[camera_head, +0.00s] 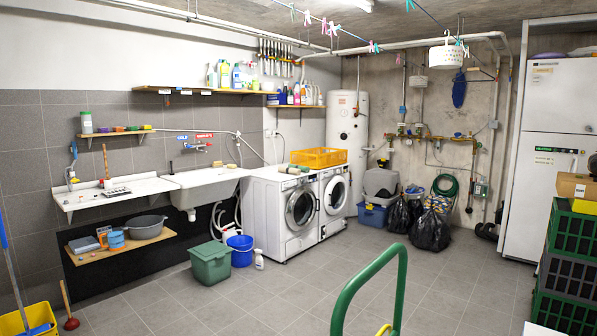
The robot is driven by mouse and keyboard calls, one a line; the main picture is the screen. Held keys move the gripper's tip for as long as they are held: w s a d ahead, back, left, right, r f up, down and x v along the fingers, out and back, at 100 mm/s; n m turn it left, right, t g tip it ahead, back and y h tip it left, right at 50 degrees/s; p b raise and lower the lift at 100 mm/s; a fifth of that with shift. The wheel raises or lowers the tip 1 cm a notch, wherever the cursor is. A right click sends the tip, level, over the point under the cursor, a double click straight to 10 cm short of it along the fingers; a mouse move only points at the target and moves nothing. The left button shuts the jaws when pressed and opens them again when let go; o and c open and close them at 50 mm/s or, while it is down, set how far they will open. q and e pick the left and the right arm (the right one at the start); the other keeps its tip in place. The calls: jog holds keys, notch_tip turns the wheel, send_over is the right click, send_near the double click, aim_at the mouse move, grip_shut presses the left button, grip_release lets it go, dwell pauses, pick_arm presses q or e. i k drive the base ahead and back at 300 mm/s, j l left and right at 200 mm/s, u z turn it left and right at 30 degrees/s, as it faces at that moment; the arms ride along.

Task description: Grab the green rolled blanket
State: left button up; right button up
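A small greenish roll (290,170) lies on top of the left white washing machine (277,206), in front of a yellow crate. It looks like the rolled blanket, but it is too small here to be sure. Neither of my grippers shows in the head view.
The yellow crate (318,157) sits across the machine tops. A green lidded bin (210,264), a blue bucket (240,250) and a white spray bottle (259,260) stand on the floor before the sink. A green tubular handle (345,300) rises in front. The middle floor is clear.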

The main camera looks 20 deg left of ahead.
aim_at(303, 169)
jog(key=i+j+u, duration=0.25)
jog(key=j+u, duration=0.15)
jog(key=j, duration=0.3)
jog(key=i+j+u, duration=0.4)
jog(key=j, duration=0.25)
jog(key=i+j+u, duration=0.4)
jog(key=j, duration=0.15)
jog(key=i+j+u, duration=0.4)
jog(key=i+j+z, duration=0.2)
jog(key=i, duration=0.25)
jog(key=i+z, duration=0.2)
jog(key=i, duration=0.3)
jog(key=i+l+z, duration=0.25)
jog(key=i+z, duration=0.75)
jog(key=i+j+z, duration=0.15)
jog(key=i+z, duration=0.35)
jog(key=i, duration=0.15)
jog(key=i+u, duration=0.1)
jog(key=i, duration=0.45)
jog(key=i+l, duration=0.1)
jog(key=i, duration=0.5)
jog(key=i+l+u, duration=0.15)
jog(key=i, duration=0.4)
jog(key=i+l, duration=0.1)
jog(key=i, duration=0.45)
jog(key=j+u, duration=0.05)
